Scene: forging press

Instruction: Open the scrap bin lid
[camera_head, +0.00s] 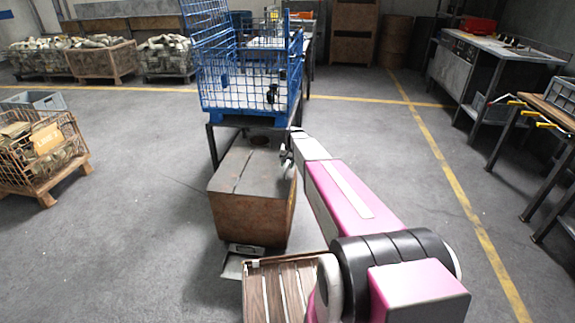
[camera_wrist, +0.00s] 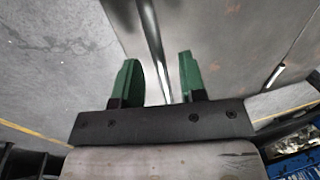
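The scrap bin (camera_head: 250,218) is a rusty brown box standing on the floor in the middle of the head view. Its flat grey lid (camera_head: 243,165) lies down on top and looks shut. My gripper (camera_head: 287,160) is at the lid's right edge, partly hidden by my arm. In the wrist view my gripper (camera_wrist: 158,65) has its two green fingers apart. A thin metal bar or edge (camera_wrist: 152,45) runs between them with gaps on both sides. I cannot tell whether it is the lid's handle. The lid's surface (camera_wrist: 215,35) seems to fill the wrist view's upper right.
A blue wire cage (camera_head: 250,80) on a dark stand (camera_head: 212,145) is close behind the bin. A slatted wooden item (camera_head: 285,290) is in front of it. A crate of scrap (camera_head: 40,155) stands left. Workbenches (camera_head: 490,60) line the right. Floor left of the bin is clear.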

